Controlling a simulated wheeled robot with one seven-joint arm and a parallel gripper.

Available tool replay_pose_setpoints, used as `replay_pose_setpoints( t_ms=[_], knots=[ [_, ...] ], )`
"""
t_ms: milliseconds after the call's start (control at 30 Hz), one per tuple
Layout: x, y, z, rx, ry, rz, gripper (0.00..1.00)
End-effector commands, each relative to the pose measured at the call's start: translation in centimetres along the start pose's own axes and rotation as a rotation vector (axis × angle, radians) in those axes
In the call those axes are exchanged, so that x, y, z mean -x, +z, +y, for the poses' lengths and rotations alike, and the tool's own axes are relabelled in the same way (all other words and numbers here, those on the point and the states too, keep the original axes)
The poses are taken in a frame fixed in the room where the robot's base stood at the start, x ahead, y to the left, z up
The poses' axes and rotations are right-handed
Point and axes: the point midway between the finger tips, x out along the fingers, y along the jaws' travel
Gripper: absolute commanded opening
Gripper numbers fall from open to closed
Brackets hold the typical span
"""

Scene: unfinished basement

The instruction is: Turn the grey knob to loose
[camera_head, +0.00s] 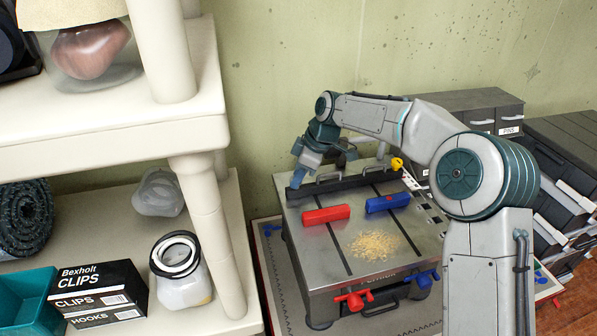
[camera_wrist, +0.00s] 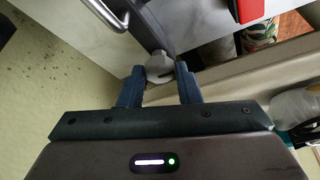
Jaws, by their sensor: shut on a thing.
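The grey knob (camera_wrist: 159,64) shows in the wrist view, with a dark slot or mark on its face. My gripper (camera_wrist: 160,76) has one blue finger on each side of it and is shut on it. In the head view my gripper (camera_head: 296,184) is at the left end of the dark fence bar (camera_head: 340,183), at the back of the metal machine table (camera_head: 318,262). The knob is hidden there by my gripper. I cannot tell which setting the knob points to.
A red block (camera_head: 326,215), a blue block (camera_head: 388,203) and a sawdust pile (camera_head: 375,245) are on the tabletop. A yellow knob (camera_head: 397,164) is at the bar's far right end. Cream shelves (camera_head: 235,240) stand close on the left. Dark drawer units (camera_head: 470,100) stand behind.

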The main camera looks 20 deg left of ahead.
Motion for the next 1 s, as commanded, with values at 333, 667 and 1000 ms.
replay_pose_setpoints(
  t_ms=[333, 667, 1000],
  knots=[
    [0.06, -0.01, 0.08, 0.064, -0.026, 0.000, 0.08],
    [0.01, 0.02, 0.06, 0.066, -0.027, -0.001, 0.08],
    [-0.01, 0.02, 0.05, 0.065, -0.027, -0.001, 0.52]
  ],
)
